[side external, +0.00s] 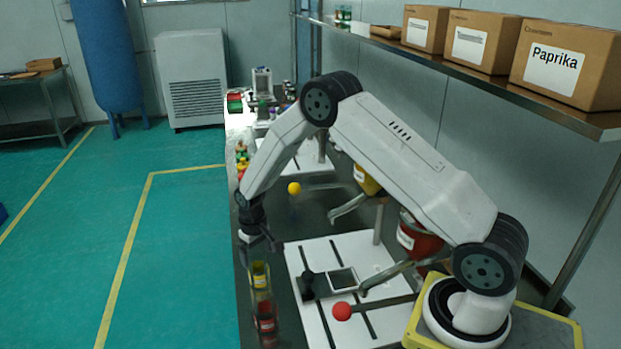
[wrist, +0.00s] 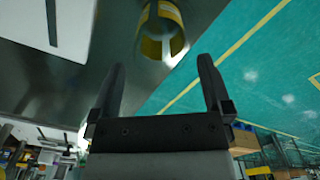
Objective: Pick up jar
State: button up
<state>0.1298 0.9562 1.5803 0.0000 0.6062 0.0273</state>
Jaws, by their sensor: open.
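A clear jar with a yellow label (side external: 260,276) stands near the left edge of the dark bench. In the wrist view the jar (wrist: 162,32) lies ahead of the fingers, roughly centred between them and partly cut off by the top edge. My gripper (side external: 260,252) is just above the jar in the side view. In the wrist view my gripper (wrist: 162,72) has its fingers spread wide, with nothing between the tips. A similar jar with a red label (side external: 266,322) stands close by, nearer the side camera.
A white plate (side external: 310,258) with slots and a small fixture is right of the jars. A red ball (side external: 342,311) tops a lever there, and a yellow ball (side external: 294,188) stands farther back. Boxes on the shelf (side external: 480,77) hang over the right side. The green floor lies left.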

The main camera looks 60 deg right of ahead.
aim_at(259, 269)
jog(key=shift+f, duration=0.5)
jog(key=shift+f, duration=0.1)
jog(key=shift+f, duration=2.5)
jog(key=c, duration=1.1)
jog(key=shift+r, duration=0.1)
